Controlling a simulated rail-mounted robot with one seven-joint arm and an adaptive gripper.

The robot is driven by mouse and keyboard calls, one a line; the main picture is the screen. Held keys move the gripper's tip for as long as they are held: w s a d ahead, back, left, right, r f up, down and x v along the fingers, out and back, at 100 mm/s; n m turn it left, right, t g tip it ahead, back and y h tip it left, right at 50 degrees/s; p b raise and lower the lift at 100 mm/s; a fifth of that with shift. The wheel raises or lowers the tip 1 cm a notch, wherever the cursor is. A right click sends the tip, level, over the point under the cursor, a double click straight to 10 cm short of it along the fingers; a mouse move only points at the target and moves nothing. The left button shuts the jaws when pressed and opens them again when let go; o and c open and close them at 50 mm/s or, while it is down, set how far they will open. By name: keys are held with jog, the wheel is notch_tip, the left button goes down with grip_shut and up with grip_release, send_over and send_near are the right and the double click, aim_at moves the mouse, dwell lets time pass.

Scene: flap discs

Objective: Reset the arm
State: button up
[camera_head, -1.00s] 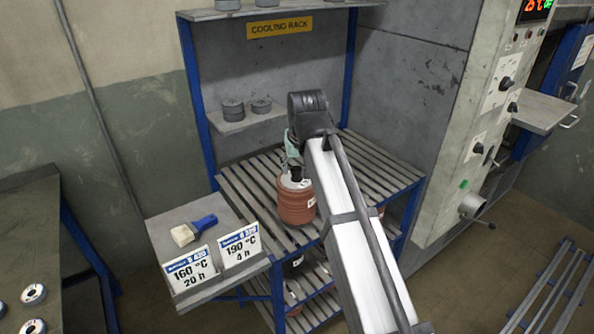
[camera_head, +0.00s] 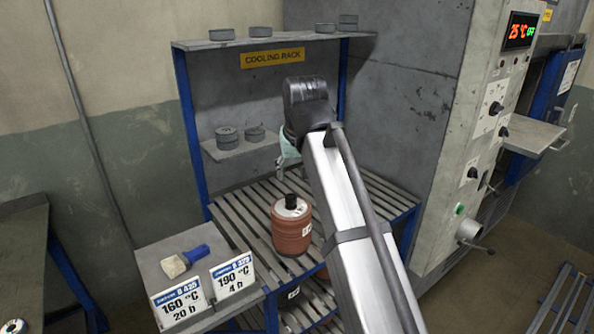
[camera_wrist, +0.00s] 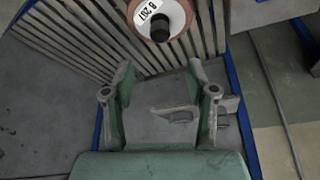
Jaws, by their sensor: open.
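My gripper (camera_wrist: 162,82) is open and empty in the wrist view, its two green-grey fingers spread apart. In the head view my arm reaches in from the lower right, and only a pale green bit of the gripper (camera_head: 287,152) shows beside the arm's dark end. A reddish-brown stack of discs (camera_head: 291,232) with a white top and a black knob stands upright on the slatted rack. In the wrist view this stack (camera_wrist: 175,12) is beyond the fingertips, apart from them, with a white label reading "B 207".
The slatted cooling rack (camera_head: 243,212) has blue posts and a small shelf with grey discs (camera_head: 227,137). A side tray holds a brush (camera_head: 187,260) and two temperature cards (camera_head: 234,275). An oven panel (camera_head: 492,110) reading 25 °C stands at right.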

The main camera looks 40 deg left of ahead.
jog(key=shift+f, duration=0.1)
jog(key=w+d+f+m+h, duration=0.1)
jog(key=w+d+f+m, duration=0.1)
jog(key=w+d+f, duration=0.6)
jog(key=w+d+f+m+h, duration=0.1)
jog(key=w+d+f, duration=0.3)
jog(key=d+f, duration=0.8)
jog(key=s+d+f+m+g+h, duration=0.15)
jog(key=d+f+m, duration=0.25)
jog(key=d+f, duration=2)
jog(key=s+d+f+m+g, duration=0.2)
jog(key=s+d+f+m, duration=0.1)
jog(key=s+d+f, duration=0.95)
jog(key=s+f+g, duration=0.2)
jog(key=s+f, duration=0.3)
jog(key=s, duration=0.3)
jog(key=s+d+f+g, duration=0.1)
jog(key=s+f+g, duration=0.1)
jog(key=s+f, duration=0.3)
jog(key=s+f+g, duration=0.2)
jog(key=s+f, duration=0.3)
jog(key=s, duration=0.8)
jog(key=shift+s+d+f, duration=0.15)
jog(key=shift+d+f, duration=0.05)
jog(key=shift+f, duration=0.15)
